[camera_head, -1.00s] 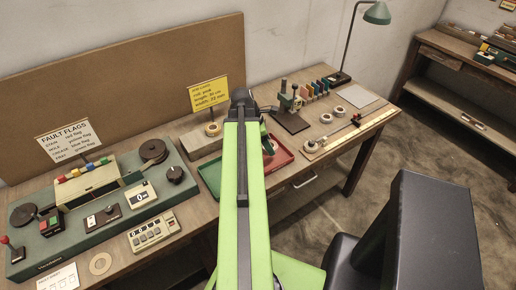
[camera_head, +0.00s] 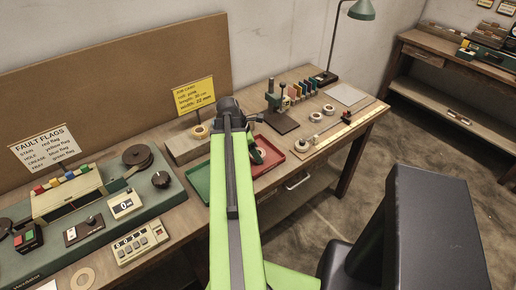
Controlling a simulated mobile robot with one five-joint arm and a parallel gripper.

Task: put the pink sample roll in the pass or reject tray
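A green tray (camera_head: 197,183) and a red tray (camera_head: 292,163) lie side by side on the bench, both partly hidden by my green arm. My gripper (camera_head: 257,155) is at the far end of the arm; a dark part of it shows by the red tray. The arm hides most of it, so I cannot see its fingers or whether it holds anything. A small pale roll (camera_head: 200,131) sits on a wooden block left of the arm's end, below a yellow job card (camera_head: 194,97).
A green winding machine (camera_head: 130,205) with a keypad, reel and flag sign fills the left. A small press (camera_head: 277,102), coloured blocks and several pale rolls stand to the right. A lamp stands behind.

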